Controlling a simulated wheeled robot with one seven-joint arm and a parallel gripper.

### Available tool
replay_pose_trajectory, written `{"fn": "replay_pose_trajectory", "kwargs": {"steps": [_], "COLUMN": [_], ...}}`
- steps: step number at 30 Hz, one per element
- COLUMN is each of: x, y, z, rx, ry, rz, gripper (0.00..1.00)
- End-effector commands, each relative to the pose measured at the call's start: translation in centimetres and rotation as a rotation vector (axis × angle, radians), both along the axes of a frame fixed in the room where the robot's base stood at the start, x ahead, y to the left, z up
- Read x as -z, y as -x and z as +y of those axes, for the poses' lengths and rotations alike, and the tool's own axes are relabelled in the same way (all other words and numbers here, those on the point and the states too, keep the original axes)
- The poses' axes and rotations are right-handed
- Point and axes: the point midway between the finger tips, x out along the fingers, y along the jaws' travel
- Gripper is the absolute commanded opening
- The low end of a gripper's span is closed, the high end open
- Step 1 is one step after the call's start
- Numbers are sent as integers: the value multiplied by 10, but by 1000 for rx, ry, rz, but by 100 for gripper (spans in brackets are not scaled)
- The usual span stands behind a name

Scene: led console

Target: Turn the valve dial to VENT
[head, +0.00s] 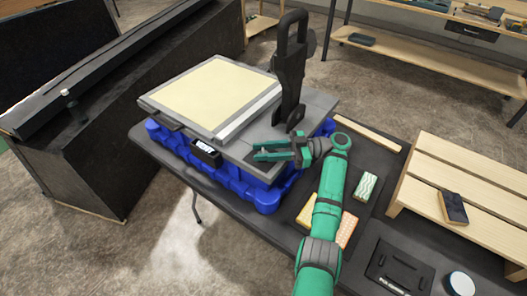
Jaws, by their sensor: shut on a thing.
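The console is a grey box with a large pale yellow panel (205,95), resting on a blue crate (264,197). A small black display (206,152) with white lettering sits on its front edge; the word is too small to read surely. My green gripper (256,151) reaches from the right over the grey top near the front right corner. Its two fingers point left and are shut on a small dark thing between them, which appears to be the valve dial. The fingers hide most of the dial, so its pointer and marks cannot be made out.
A tall black handle (291,70) stands upright on the console just behind my gripper. A slatted wooden rack (465,185) is on the right of the dark table. A green-and-white block (366,187) and a white round lid (460,284) lie near my arm.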

Motion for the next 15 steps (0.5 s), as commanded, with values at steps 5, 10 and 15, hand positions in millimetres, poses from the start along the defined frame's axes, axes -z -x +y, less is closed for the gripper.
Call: {"fn": "replay_pose_trajectory", "kwargs": {"steps": [5,10,15], "x": [2,2,3], "y": [0,0,1], "z": [1,2,3], "rx": [-47,-69,-76], "ry": [4,3,3], "rz": [5,5,5], "gripper": [7,7,7]}}
